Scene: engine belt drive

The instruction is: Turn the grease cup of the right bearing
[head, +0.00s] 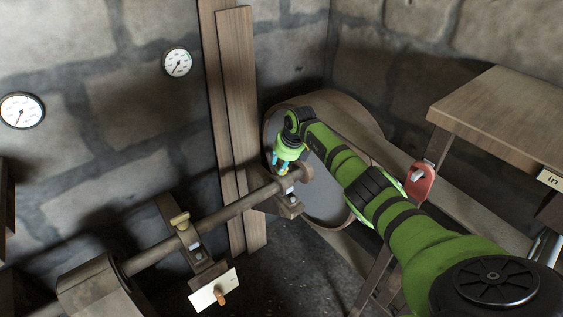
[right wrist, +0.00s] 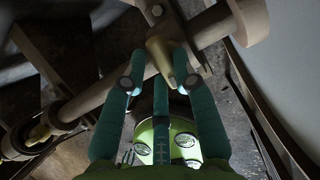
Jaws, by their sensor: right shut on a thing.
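My right gripper (head: 281,165) reaches down onto the right bearing (head: 289,206) at the far end of the shaft (head: 215,220). In the right wrist view its teal fingers (right wrist: 159,66) are shut on the brass grease cup (right wrist: 161,47) of that bearing, one finger on each side. In the head view the gripper largely hides this cup. My left gripper is in neither view.
The left bearing (head: 203,268) has its own brass grease cup (head: 180,220), standing free. A large pulley wheel (head: 375,120) stands behind my right arm. A wooden table (head: 500,105) is at the right, and a pale card (head: 214,289) hangs at the front.

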